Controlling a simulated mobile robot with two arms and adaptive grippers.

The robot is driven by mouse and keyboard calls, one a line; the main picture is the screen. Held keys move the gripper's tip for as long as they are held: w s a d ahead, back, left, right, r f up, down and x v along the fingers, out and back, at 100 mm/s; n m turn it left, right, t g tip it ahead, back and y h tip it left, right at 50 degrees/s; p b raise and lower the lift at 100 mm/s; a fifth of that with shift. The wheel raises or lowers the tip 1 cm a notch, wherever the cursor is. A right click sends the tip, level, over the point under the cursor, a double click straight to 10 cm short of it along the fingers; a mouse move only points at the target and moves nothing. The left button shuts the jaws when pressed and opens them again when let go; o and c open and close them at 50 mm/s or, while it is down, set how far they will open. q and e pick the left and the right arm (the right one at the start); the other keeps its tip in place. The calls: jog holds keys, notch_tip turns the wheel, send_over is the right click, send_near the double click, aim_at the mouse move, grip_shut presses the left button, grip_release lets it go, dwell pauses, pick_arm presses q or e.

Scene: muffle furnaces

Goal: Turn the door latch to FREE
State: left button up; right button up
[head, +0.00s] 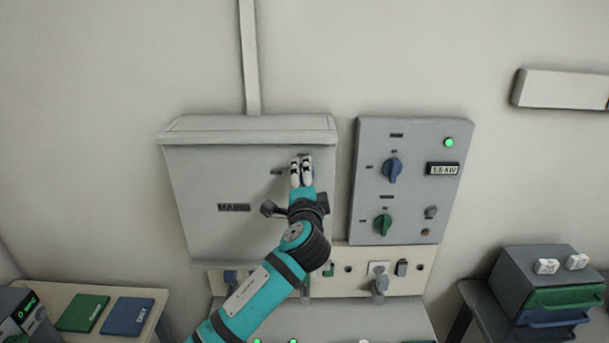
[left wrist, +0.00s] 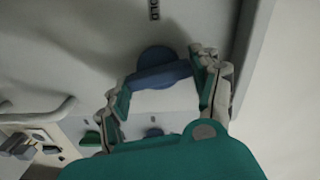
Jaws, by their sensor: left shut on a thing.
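The door latch is a blue round knob with a bar handle (left wrist: 163,74), on the front of the grey cabinet marked MAINS (head: 235,208). My left gripper (head: 301,163) is at the upper right of the cabinet door and mostly hides the latch in the head view. In the left wrist view, the fingers of my left gripper (left wrist: 158,78) are closed on the two ends of the latch bar. A label ending in "OLD" (left wrist: 154,9) is on the door near the knob; its first letter is cut off. My right gripper is not in view.
A grey panel (head: 400,215) with a blue knob (head: 392,169), a green knob (head: 383,224) and a lit green lamp (head: 449,142) is right of the cabinet. Sockets with plugs sit on a strip below. Green and blue mats (head: 83,313) (head: 127,316) lie at lower left.

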pick_arm(q)
jog(key=shift+f+m+p, duration=0.1)
jog(key=shift+m+p, duration=0.35)
jog(key=shift+m, duration=0.65)
jog(key=o, duration=1.2)
jog(key=shift+s, duration=0.1)
jog(key=s, duration=1.1)
jog(key=shift+s, duration=0.4)
